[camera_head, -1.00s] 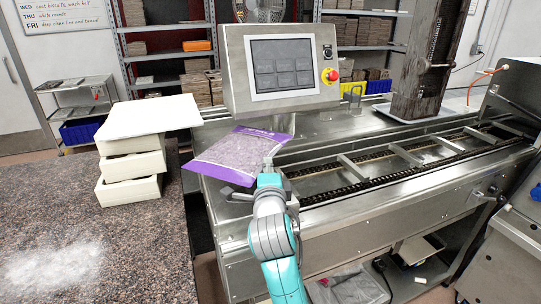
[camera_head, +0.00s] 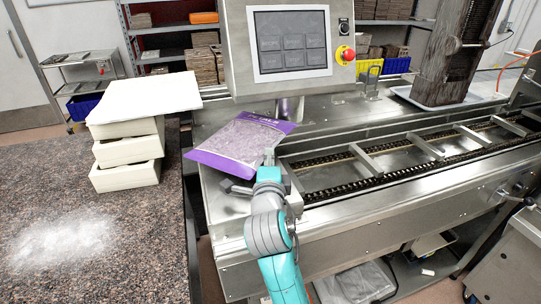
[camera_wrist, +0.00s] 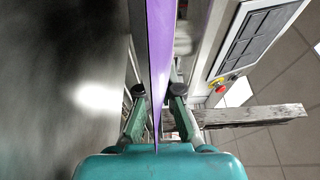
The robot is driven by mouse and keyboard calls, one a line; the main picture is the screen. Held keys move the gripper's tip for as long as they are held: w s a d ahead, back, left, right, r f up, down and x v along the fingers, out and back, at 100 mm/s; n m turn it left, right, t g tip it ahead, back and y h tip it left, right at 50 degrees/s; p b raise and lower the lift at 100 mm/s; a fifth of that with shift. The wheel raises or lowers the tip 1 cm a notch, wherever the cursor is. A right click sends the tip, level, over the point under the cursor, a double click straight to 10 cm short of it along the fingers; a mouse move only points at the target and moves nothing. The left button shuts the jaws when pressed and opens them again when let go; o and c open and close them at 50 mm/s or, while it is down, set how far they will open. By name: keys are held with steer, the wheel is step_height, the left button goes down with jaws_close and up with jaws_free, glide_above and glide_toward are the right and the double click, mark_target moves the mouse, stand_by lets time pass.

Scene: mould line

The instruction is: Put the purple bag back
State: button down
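The purple bag (camera_head: 238,142) is a flat purple pouch with a clear, greyish window. It is tilted over the left end of the steel machine, below the screen. My gripper (camera_head: 268,166) is at the bag's lower right edge. In the wrist view the bag (camera_wrist: 160,50) shows edge-on as a purple strip running between the two fingers of my gripper (camera_wrist: 158,90). The gripper appears shut on it. The exact contact at the fingertips is partly hidden by the bag, and its height above the machine is hard to tell.
The steel machine (camera_head: 400,205) has a chain conveyor and a control screen (camera_head: 291,43) close behind the bag. Stacked white boxes (camera_head: 127,152) stand left on a speckled counter (camera_head: 130,225) with white powder (camera_head: 62,243). A dark tower (camera_head: 452,62) and shelves are behind.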

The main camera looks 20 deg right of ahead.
steer(key=shift+f, duration=0.1)
steer(key=shift+f, duration=0.15)
steer(key=c, duration=1.3)
jaws_free()
steer(key=shift+r, duration=0.25)
steer(key=shift+s+a, duration=0.1)
steer(key=shift+s, duration=0.15)
steer(key=v, duration=1.1)
steer(key=shift+s, duration=0.25)
